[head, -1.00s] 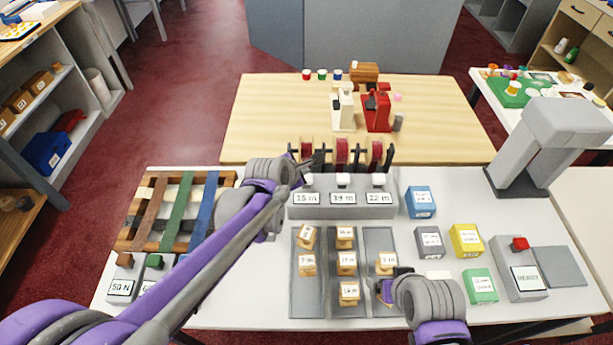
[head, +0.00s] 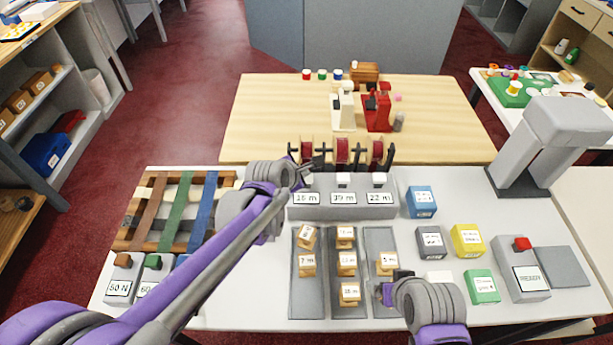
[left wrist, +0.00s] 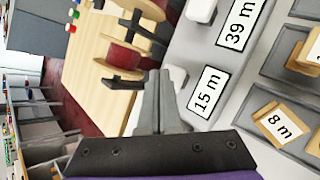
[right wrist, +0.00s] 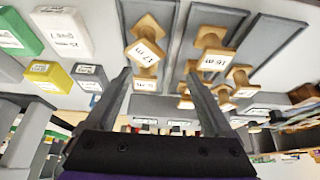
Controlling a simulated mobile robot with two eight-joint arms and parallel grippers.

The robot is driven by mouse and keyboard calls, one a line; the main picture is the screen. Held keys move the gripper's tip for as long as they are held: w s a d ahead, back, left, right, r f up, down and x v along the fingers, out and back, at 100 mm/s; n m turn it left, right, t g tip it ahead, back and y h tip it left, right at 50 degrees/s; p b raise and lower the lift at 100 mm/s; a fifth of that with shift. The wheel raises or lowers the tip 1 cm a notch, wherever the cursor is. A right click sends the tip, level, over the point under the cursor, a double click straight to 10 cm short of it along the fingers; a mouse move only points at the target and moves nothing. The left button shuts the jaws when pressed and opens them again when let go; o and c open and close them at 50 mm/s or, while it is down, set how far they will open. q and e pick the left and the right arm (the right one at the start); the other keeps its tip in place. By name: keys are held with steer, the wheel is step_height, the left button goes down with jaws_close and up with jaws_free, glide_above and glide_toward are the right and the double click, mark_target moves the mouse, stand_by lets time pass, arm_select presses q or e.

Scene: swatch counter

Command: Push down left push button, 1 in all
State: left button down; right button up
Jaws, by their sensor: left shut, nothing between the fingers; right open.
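A grey box (head: 342,212) carries labels reading about 15 m, 39 m and 22 m, with a white push button above each. The left push button (left wrist: 178,76) shows in the left wrist view, close beside my shut fingertips; I cannot tell whether they touch. In the head view my left gripper (head: 310,166) is over the left end of the box and largely covers this button. The middle button (head: 343,180) and right button (head: 379,180) stand raised. My right gripper (head: 383,291) is open and empty, low over the right grey tray; it also shows in the right wrist view (right wrist: 158,80).
Dark reel stands with red spools (head: 342,151) stand right behind the box. Wooden labelled blocks (head: 347,259) lie on grey trays in front. A blue box (head: 421,202) is to the right.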

arm_select(q)
steer(key=shift+f+b, duration=0.4)
steer(key=shift+f, duration=0.25)
arm_select(e)
steer(key=shift+s+f, duration=0.1)
steer(key=shift+f, duration=0.45)
arm_select(q)
steer(key=shift+r, duration=0.2)
arm_select(e)
steer(key=shift+r, duration=0.15)
arm_select(q)
steer(key=shift+r+p, duration=0.75)
steer(key=shift+r, duration=0.3)
arm_select(e)
steer(key=shift+w+r, duration=0.25)
steer(key=shift+r, duration=0.5)
arm_select(q)
steer(key=shift+r+p, duration=1.4)
steer(key=shift+r, duration=1.15)
steer(key=shift+f, duration=0.1)
arm_select(e)
steer(key=r, duration=0.2)
steer(key=w+r, duration=0.1)
steer(key=shift+w+r, duration=0.15)
steer(key=shift+r, duration=0.2)
